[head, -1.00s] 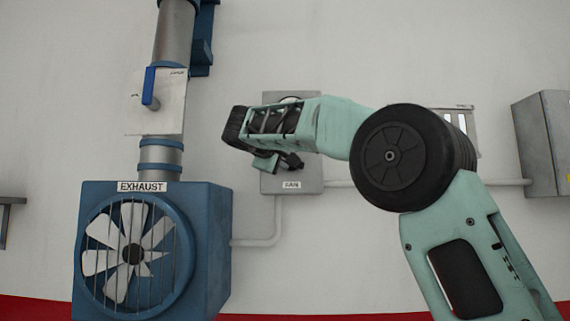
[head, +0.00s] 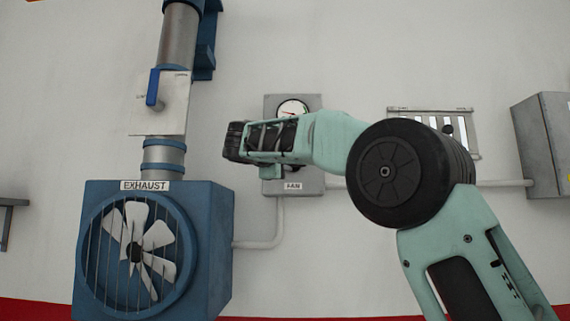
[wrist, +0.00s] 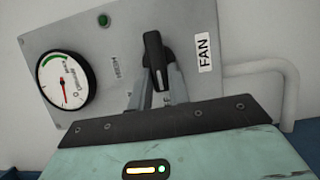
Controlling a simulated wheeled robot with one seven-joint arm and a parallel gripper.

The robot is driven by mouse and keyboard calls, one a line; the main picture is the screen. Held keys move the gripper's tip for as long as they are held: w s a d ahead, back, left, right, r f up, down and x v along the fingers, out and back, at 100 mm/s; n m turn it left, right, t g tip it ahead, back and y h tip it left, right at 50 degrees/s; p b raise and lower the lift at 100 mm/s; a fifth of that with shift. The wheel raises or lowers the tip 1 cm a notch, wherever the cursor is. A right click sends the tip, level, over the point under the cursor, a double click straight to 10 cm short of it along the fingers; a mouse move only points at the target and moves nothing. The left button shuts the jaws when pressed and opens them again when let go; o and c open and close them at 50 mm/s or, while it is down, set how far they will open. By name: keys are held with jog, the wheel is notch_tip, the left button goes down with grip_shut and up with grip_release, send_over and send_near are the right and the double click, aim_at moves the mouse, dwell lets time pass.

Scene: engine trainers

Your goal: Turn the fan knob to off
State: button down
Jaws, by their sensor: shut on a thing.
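The fan control panel (head: 312,178) is a grey box on the wall with a FAN label at its bottom. In the wrist view the panel (wrist: 105,48) appears turned on its side. The black fan knob (wrist: 154,50) is a bar handle, close to upright in that picture with its top leaning slightly left. My gripper (wrist: 160,76) is shut on the knob, one grey finger on each side. Small markings near the knob are partly hidden by the fingers and hard to read. In the head view my wrist hides the knob.
A round gauge (wrist: 66,80) and a green lamp (wrist: 103,20) sit on the panel. The blue exhaust fan box (head: 217,245) stands left of it, below a blue-handled valve (head: 153,88). A slatted vent (head: 437,114) and grey box (head: 545,135) are to the right.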

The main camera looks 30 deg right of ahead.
jog(key=c, duration=1.3)
grip_release()
jog(key=shift+d, duration=0.1)
jog(key=b+v, duration=0.5)
jog(key=v, duration=1.2)
jog(key=shift+s+f+b, duration=0.1)
jog(key=shift+f+b, duration=0.05)
jog(key=shift+b, duration=0.25)
